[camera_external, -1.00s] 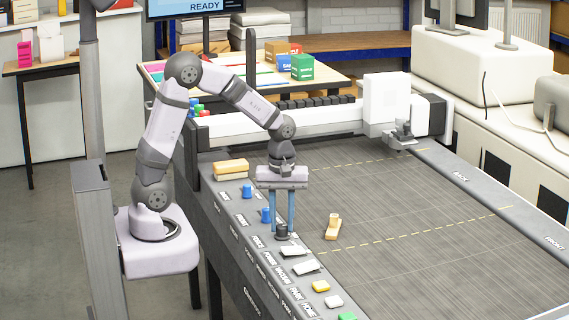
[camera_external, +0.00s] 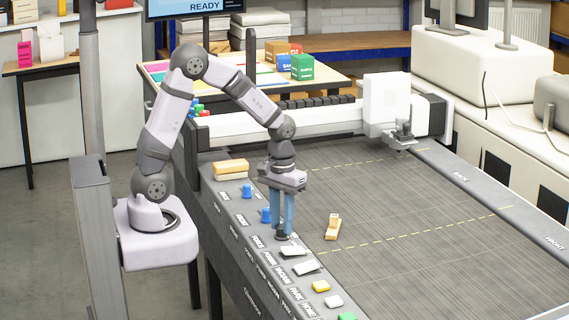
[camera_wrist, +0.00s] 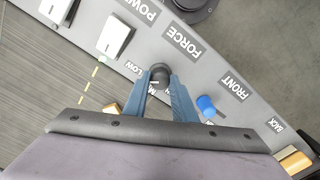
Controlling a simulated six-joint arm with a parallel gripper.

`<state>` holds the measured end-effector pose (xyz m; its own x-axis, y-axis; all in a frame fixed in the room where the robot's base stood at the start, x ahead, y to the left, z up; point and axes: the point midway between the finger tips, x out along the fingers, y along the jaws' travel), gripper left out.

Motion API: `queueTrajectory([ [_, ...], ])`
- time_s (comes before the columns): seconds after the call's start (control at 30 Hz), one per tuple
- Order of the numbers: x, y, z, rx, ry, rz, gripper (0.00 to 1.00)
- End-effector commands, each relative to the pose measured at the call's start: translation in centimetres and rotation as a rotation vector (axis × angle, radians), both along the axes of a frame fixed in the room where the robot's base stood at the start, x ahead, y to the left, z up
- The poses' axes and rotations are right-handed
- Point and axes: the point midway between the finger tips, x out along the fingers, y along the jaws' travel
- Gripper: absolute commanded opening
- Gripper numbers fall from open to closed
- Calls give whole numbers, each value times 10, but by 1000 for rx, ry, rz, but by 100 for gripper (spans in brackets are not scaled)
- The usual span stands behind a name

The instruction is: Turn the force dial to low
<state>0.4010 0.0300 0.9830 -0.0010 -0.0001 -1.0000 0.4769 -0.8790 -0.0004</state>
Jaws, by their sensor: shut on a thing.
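The force dial (camera_external: 282,232) is a small dark knob on the grey control strip along the table's near edge. In the wrist view the dial (camera_wrist: 160,72) sits beside the FORCE label, with LOW printed to its left and a partly hidden M marking below it. My gripper (camera_external: 284,226) points straight down with its two blue fingers closed around the dial. In the wrist view the fingertips (camera_wrist: 161,84) lie on either side of the knob. The dial's pointer cannot be made out, so its setting is unclear.
Two blue knobs (camera_external: 265,215) (camera_external: 247,191) stand farther back on the strip, near the FRONT and BACK labels. White rocker switches (camera_external: 293,251) and coloured buttons (camera_external: 320,286) lie nearer. A small tan block-like item (camera_external: 333,228) lies on the table bed.

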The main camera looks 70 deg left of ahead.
Motion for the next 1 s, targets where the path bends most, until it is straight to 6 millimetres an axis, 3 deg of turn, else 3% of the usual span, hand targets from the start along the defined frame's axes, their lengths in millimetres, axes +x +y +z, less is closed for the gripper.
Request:
queueTrajectory([
  [0.47,1,0,1,1,-3,-14,2],
  [0.5,1,0,1,1,-3,-14,34],
  [0.53,1,0,1,1,-3,-14,41],
  [1.0,2,0,9,1,-5,-13,43],
])
